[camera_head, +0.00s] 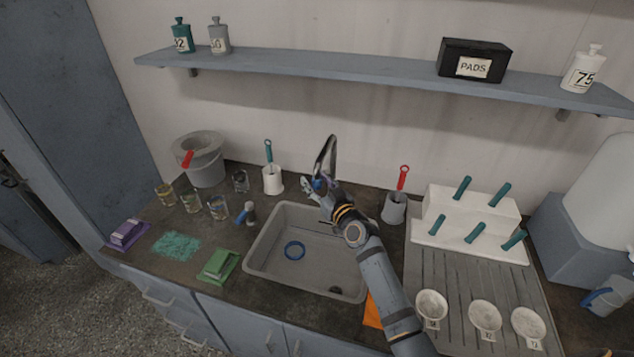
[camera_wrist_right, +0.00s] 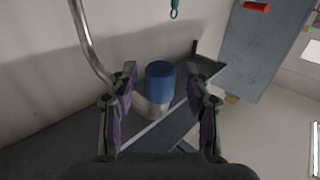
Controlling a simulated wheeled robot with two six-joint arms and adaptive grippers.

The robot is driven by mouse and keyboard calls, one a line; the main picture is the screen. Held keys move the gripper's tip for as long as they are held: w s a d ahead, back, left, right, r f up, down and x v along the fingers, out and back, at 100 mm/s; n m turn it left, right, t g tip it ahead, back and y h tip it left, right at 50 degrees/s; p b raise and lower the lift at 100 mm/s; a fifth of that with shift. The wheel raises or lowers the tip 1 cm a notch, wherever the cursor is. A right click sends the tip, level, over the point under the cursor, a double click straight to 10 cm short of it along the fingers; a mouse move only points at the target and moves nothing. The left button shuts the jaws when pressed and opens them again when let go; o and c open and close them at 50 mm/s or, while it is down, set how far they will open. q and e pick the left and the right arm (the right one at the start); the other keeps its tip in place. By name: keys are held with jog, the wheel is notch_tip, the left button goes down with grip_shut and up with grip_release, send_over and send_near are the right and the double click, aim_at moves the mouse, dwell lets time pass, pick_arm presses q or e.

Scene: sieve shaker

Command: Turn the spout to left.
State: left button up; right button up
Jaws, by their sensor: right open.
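The spout (camera_head: 331,143) is a thin curved metal tube that arches up behind the sink (camera_head: 258,238). Its foot is largely hidden by my right arm. In the right wrist view the tube (camera_wrist_right: 88,42) bends down from the upper left and seems to lead to a blue sleeve (camera_wrist_right: 160,82) on a grey metal end. My right gripper (camera_head: 316,188) is open at the spout, over the back of the sink. In the wrist view its fingers (camera_wrist_right: 160,98) stand either side of the blue sleeve, with a gap on both sides. My left gripper is out of view.
Brush holders (camera_head: 272,180) (camera_head: 394,208) flank the spout. Glasses (camera_head: 217,207) stand left; a white block with teal handles (camera_head: 470,217) stands right.

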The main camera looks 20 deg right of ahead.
jog(key=c, duration=0.3)
grip_shut()
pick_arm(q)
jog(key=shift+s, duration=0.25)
